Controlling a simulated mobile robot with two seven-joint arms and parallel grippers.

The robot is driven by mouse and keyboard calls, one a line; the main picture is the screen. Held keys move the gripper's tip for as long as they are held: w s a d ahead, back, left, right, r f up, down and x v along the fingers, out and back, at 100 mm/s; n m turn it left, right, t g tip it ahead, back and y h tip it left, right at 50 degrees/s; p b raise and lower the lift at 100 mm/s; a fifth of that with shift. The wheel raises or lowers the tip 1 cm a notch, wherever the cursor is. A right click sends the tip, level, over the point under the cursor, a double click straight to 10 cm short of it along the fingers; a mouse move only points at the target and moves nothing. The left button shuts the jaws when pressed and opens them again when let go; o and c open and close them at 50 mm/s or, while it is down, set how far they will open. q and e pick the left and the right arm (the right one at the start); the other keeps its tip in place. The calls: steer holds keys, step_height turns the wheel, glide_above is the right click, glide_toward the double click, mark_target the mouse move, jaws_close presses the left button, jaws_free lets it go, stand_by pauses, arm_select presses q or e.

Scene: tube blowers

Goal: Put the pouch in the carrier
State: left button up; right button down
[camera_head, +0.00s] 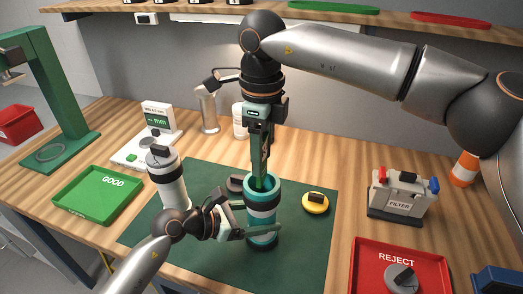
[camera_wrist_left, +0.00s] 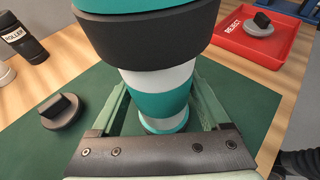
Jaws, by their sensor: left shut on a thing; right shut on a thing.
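The carrier (camera_head: 261,218) is an upright teal and white tube with dark bands, standing on the green mat with its open mouth up. It fills the middle of the left wrist view (camera_wrist_left: 165,75). My left gripper (camera_head: 262,232) is shut around the carrier's lower body, one finger on each side. My right gripper (camera_head: 262,178) points straight down from above, its fingertips at the carrier's mouth and partly inside it. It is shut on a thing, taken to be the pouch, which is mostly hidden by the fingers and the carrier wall.
A yellow cap (camera_head: 316,204) and a dark cap (camera_head: 236,183) lie on the mat (camera_head: 300,245). A white canister (camera_head: 168,180) stands left, near the green GOOD tray (camera_head: 85,205). The red REJECT tray (camera_head: 365,270) and FILTER box (camera_head: 397,204) are at right.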

steer(key=shift+f, duration=2.2)
jaws_free()
stand_by(0.5)
step_height(320, 180, up, 12)
stand_by(0.5)
arm_select(q)
steer(key=o, duration=1.5)
steer(key=shift+a, duration=0.1)
